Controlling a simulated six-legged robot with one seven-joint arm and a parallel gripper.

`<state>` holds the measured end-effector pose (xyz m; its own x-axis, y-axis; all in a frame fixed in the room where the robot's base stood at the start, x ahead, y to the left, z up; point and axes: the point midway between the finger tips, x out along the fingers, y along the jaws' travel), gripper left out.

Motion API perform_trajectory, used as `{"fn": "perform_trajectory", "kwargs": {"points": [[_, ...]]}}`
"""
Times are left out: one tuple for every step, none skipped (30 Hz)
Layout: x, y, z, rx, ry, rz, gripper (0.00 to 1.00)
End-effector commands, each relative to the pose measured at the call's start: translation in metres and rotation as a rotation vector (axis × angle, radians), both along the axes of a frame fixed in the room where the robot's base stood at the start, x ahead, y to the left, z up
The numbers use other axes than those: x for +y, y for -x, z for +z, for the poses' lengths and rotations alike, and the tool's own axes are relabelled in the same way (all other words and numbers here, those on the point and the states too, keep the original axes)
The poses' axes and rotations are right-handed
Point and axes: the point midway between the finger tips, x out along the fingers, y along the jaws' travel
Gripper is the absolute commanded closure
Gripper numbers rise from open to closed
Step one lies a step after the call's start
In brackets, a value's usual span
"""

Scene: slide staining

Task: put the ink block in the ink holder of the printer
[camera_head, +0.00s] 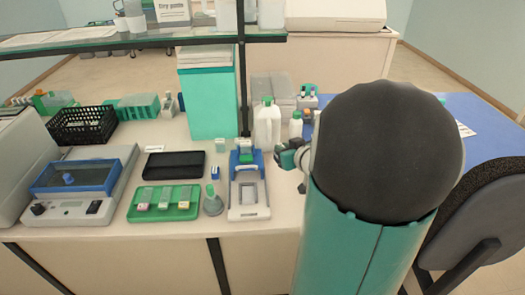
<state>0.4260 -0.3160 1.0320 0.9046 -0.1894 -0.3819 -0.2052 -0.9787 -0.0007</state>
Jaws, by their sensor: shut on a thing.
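The printer (248,208) is the white and blue device at the front middle of the bench, with a pale recessed plate in front and a green part (246,157) at its upper end. I cannot tell exactly where its ink holder is. My gripper (284,158) is just right of the printer's upper end, low over the bench. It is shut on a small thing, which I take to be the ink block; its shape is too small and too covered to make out. My arm's large dark joint and teal link hide the area right of the gripper.
A white jug (267,127) and a small white bottle (295,125) stand behind my gripper. A teal box (207,105) and a shelf post are behind the printer.

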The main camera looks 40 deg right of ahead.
Motion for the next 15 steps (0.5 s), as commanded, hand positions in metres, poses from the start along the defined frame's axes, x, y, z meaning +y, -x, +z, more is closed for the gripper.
{"fn": "perform_trajectory", "kwargs": {"points": [[-0.003,-0.005,-0.011,0.004,-0.006,-0.001,1.00],[-0.005,-0.008,-0.015,0.004,-0.005,0.000,1.00],[-0.008,-0.013,-0.021,0.004,-0.006,-0.001,1.00],[-0.010,-0.016,-0.026,0.005,-0.006,0.000,1.00],[-0.012,-0.020,-0.030,0.004,-0.005,-0.001,1.00],[-0.014,-0.024,-0.035,0.004,-0.004,0.001,1.00],[-0.016,-0.026,-0.039,0.004,-0.005,-0.001,1.00],[-0.017,-0.028,-0.042,0.003,-0.005,-0.001,1.00],[-0.019,-0.031,-0.045,0.002,-0.003,0.000,1.00],[-0.020,-0.033,-0.047,0.001,-0.003,0.000,1.00],[-0.021,-0.034,-0.048,0.002,-0.002,-0.001,1.00],[-0.022,-0.035,-0.050,0.001,-0.002,-0.001,1.00],[-0.022,-0.036,-0.052,0.002,-0.002,-0.001,1.00],[-0.023,-0.037,-0.054,0.001,-0.003,0.000,1.00],[-0.024,-0.039,-0.057,0.003,-0.002,0.001,1.00]]}}
